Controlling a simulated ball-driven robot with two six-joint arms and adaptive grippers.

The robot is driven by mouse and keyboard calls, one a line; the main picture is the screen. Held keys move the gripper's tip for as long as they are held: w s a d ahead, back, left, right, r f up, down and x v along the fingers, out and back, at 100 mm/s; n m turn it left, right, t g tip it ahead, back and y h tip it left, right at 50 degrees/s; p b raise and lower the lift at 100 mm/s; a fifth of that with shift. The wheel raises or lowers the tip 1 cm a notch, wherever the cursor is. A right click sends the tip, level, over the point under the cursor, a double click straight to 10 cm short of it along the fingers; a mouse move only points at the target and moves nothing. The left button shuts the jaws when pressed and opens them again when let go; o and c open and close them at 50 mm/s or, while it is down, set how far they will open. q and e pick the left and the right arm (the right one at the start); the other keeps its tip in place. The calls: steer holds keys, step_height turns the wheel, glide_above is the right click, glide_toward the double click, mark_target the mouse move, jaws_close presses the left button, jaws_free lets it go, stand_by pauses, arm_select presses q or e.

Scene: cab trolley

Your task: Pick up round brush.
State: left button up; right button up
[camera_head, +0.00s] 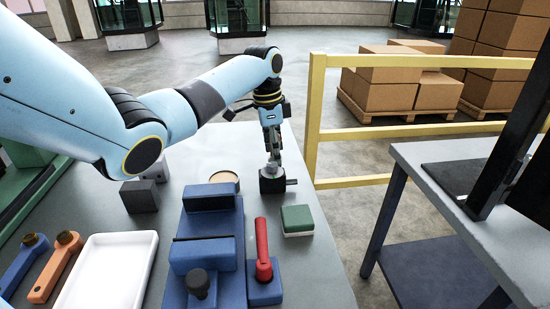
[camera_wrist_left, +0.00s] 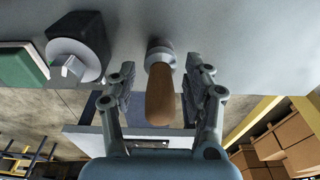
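The round brush (camera_wrist_left: 162,95) shows in the left wrist view, with a brown wooden handle pointing toward the camera and a pale grey round end against the grey tabletop. My left gripper (camera_wrist_left: 160,78) is open, with one finger on each side of the handle and gaps visible between. In the head view my left gripper (camera_head: 271,150) points down near the table's far right part, and I cannot make out the brush there. My right gripper is not in view.
A dark block with a knob (camera_head: 272,181) and a green-topped block (camera_head: 297,220) stand close to the left gripper. A blue fixture (camera_head: 209,225), a red-handled tool (camera_head: 263,250) and a white tray (camera_head: 108,272) are nearer. A yellow rail (camera_head: 315,120) runs beyond the right edge.

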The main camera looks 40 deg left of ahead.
mark_target(279, 136)
arm_select(q)
jaws_close()
steer(key=shift+r, duration=0.4)
steer(key=r, duration=0.2)
steer(key=d+r, duration=0.1)
steer(key=r, duration=0.1)
steer(key=shift+w, duration=0.15)
steer(key=w+d+r, duration=0.2)
steer(key=d+r, duration=0.4)
steer(key=d, duration=0.4)
steer(key=shift+d+r+b, duration=0.15)
steer(key=shift+d+b, duration=0.05)
steer(key=shift+b, duration=0.25)
